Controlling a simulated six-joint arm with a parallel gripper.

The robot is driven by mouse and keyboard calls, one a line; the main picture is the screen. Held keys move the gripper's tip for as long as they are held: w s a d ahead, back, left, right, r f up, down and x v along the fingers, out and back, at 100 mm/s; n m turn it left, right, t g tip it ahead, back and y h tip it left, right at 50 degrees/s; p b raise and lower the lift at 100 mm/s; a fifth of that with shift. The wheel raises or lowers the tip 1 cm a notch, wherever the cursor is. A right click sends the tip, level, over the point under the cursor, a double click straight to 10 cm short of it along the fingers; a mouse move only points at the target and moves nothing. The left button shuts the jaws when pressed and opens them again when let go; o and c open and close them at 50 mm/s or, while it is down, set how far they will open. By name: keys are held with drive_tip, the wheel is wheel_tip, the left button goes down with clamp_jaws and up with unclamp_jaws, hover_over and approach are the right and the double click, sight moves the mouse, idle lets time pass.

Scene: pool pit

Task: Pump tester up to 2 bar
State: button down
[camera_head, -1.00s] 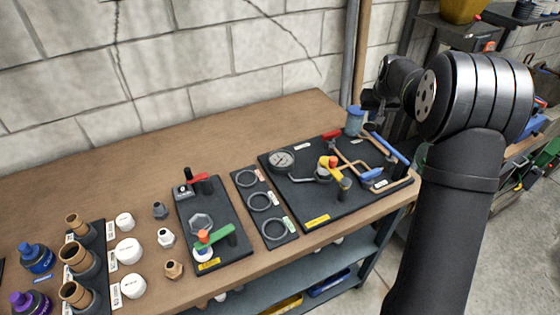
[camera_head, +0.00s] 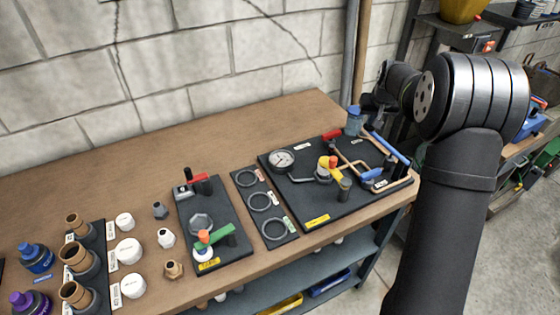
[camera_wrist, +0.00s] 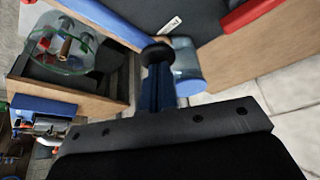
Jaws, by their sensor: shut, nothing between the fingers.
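A blue cylinder (camera_head: 354,123) stands at the board's back edge. In the wrist view a translucent blue cylinder (camera_wrist: 189,68) stands beside a dark round knob (camera_wrist: 157,51). My gripper (camera_head: 369,104) is shut and empty, close above and right of the blue cylinder. In the wrist view its fingers (camera_wrist: 158,85) overlap the knob; contact is unclear. A blue-handled bar (camera_head: 388,147) lies along the board's right side.
To the left are a ring board (camera_head: 263,201), a smaller valve board (camera_head: 222,240) and loose fittings. The block wall is close behind; open floor lies right of the bench.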

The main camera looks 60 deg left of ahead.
sight(370, 128)
drive_tip(key=shift+f, duration=0.2)
idle(1.6)
drive_tip(key=shift+f, duration=0.15)
idle(1.7)
idle(0.4)
drive_tip(key=shift+f, duration=1.8)
drive_tip(key=shift+r, duration=1.95)
